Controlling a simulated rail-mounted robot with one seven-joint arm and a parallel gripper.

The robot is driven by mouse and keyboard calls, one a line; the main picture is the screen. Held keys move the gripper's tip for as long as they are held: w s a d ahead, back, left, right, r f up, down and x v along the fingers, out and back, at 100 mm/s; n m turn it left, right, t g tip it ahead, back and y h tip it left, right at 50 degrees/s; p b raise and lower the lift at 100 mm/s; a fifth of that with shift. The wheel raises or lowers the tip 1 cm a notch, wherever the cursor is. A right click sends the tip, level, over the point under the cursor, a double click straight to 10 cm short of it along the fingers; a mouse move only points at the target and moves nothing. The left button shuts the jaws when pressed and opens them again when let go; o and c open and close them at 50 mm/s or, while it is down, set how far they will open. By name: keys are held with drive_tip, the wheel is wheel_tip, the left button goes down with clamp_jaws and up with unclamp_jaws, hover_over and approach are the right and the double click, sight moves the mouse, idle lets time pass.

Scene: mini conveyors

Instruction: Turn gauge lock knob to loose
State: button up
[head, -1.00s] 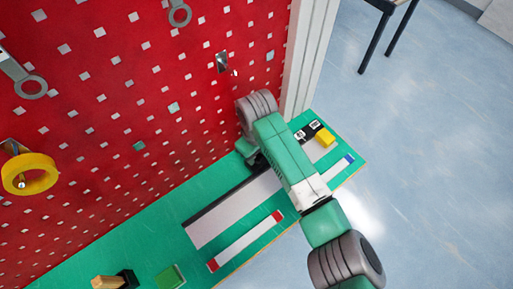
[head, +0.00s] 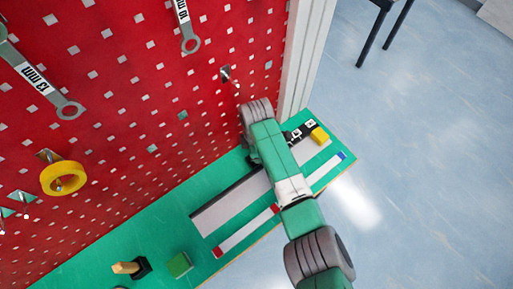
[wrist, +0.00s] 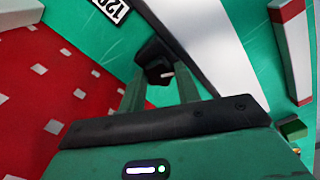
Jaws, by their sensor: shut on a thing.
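The gauge lock knob (wrist: 153,62) is a small black knob with a white mark, seen in the wrist view at the black edge of a pale strip (wrist: 213,35). My gripper (wrist: 160,78) has its two green fingers on either side of the knob and is shut on it. Part of the knob is hidden by the fingers and the gripper body. In the head view my arm covers the knob and fingertips. The pale strip also shows there on the green bench (head: 228,206).
A red pegboard wall (head: 130,90) rises behind the bench, with wrenches and a yellow tape roll (head: 63,178). A green block (head: 179,265) lies at the front left. Open floor is to the right.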

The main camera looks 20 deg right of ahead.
drive_tip(key=n+p, duration=0.1)
drive_tip(key=n, duration=0.5)
drive_tip(key=shift+r+n, duration=0.1)
drive_tip(key=shift+n, duration=0.3)
idle(0.4)
drive_tip(key=o, duration=1)
drive_tip(key=shift+c, duration=0.2)
wheel_tip(320, 180, up, 8)
drive_tip(key=shift+f+p, duration=0.15)
drive_tip(key=shift+p, duration=0.95)
